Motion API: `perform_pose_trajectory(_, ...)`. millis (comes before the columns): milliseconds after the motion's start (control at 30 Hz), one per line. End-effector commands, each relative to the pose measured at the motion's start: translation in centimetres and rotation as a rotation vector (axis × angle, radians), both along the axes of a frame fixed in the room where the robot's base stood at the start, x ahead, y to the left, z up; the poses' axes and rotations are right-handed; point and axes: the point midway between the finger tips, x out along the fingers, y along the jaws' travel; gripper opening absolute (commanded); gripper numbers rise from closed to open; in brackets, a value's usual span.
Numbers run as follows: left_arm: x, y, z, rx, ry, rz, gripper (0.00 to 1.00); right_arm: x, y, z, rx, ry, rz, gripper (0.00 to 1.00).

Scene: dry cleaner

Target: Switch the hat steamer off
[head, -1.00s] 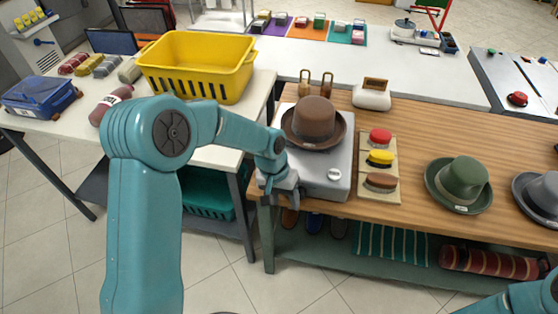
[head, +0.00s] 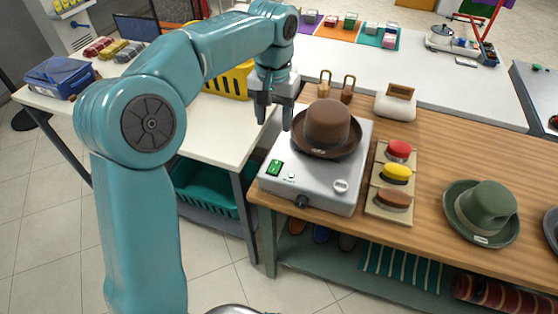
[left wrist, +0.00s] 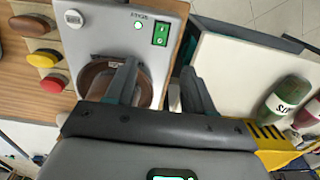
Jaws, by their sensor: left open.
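The hat steamer (head: 328,197) is a grey metal box on the wooden table, with a brown hat (head: 327,131) on top. Its front panel has a green rocker switch (head: 274,168), a small indicator light (head: 291,176) and a round white knob (head: 341,186). The switch shows in the left wrist view (left wrist: 161,33) beside a whitish light (left wrist: 138,25). My left gripper (head: 273,118) is open and empty, pointing down above the steamer's left edge, left of the hat and behind the switch. Its fingers cover part of the hat in the wrist view. My right gripper is out of view.
Brushes in red, yellow and brown (head: 396,173) stand right of the steamer. A green hat (head: 482,212) sits further right. A yellow basket (head: 228,80) is on the white table at left.

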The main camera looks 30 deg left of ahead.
Motion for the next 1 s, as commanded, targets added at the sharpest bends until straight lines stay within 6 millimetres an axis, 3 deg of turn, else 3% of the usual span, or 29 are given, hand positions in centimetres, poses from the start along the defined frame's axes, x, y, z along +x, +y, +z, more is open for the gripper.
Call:
perform_pose_trajectory(400, -0.4, 0.0, -9.7, 0.0, 0.005, -0.001, 0.53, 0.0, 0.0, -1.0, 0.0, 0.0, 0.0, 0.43)
perform_pose_trajectory(600, -0.2, -0.1, -13.4, -0.001, 0.004, 0.0, 0.53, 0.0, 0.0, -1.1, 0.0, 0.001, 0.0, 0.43)
perform_pose_trajectory(800, 0.0, -0.1, -15.2, 0.0, 0.001, -0.001, 0.53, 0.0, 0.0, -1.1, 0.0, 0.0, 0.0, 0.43)
perform_pose_trajectory(1000, 0.1, -0.1, -15.5, -0.001, 0.0, -0.001, 0.53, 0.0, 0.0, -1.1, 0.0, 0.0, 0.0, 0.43)
